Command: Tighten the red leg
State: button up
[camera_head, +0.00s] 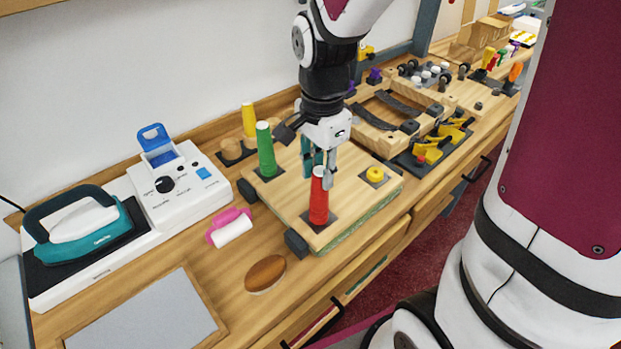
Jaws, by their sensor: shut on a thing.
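The red leg (319,204) stands upright on a dark square plate at the front of a wooden board (352,208). It is a tapered red cone with a pale top. My gripper (319,176) points down from above and is shut on the upper part of the red leg. The fingers hide part of the leg's top. A green leg (266,150) stands upright at the board's left corner. A short yellow piece (375,174) sits on a dark plate at the board's right. The rear corner of the board is hidden behind my arm.
A yellow cone (249,120) stands behind the board. To the left are a white device (180,190), a teal iron (80,232), a pink-and-white roller (230,228) and a brown oval (265,274). Yellow clamps (438,147) and a wooden frame (372,131) lie to the right.

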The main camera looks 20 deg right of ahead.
jog(key=m, duration=0.4)
jog(key=m+p, duration=0.1)
jog(key=m, duration=0.3)
jog(key=o, duration=0.8)
jog(key=shift+o, duration=0.2)
